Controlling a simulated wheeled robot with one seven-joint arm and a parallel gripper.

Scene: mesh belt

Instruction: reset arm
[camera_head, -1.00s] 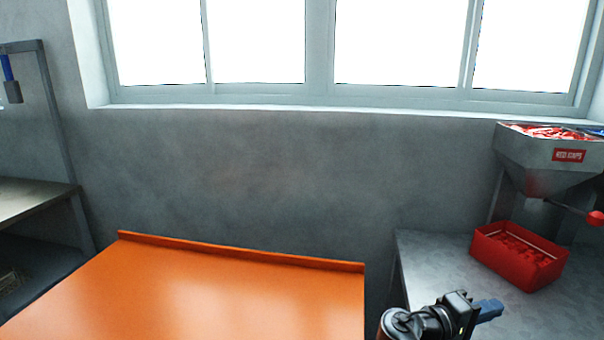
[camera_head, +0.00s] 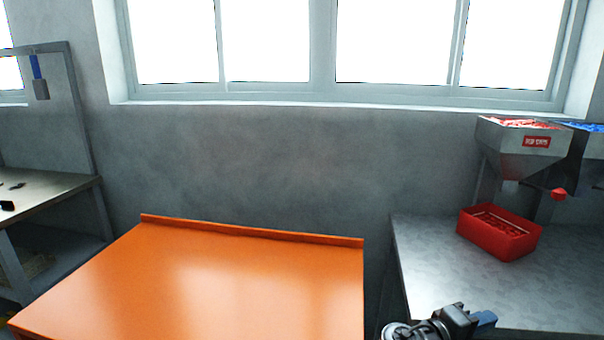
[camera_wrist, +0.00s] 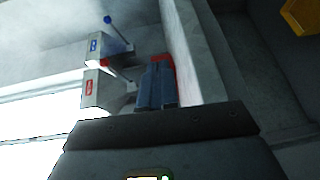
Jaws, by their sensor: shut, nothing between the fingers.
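My gripper (camera_head: 485,319) shows at the bottom right of the head view, partly cut off by the frame edge. It is in front of the grey metal table (camera_head: 430,270). In the wrist view, its two blue-grey fingers (camera_wrist: 156,86) lie together, with nothing between them. They point toward a red bin (camera_wrist: 164,59), which is partly hidden behind them.
An orange table (camera_head: 250,280) with a raised back edge fills the lower middle. The red bin (camera_head: 500,232) stands under a red-labelled hopper (camera_head: 520,145) with a red-knobbed lever. A blue-filled hopper (camera_head: 590,150) is beside it. A metal workbench (camera_head: 50,195) is at left.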

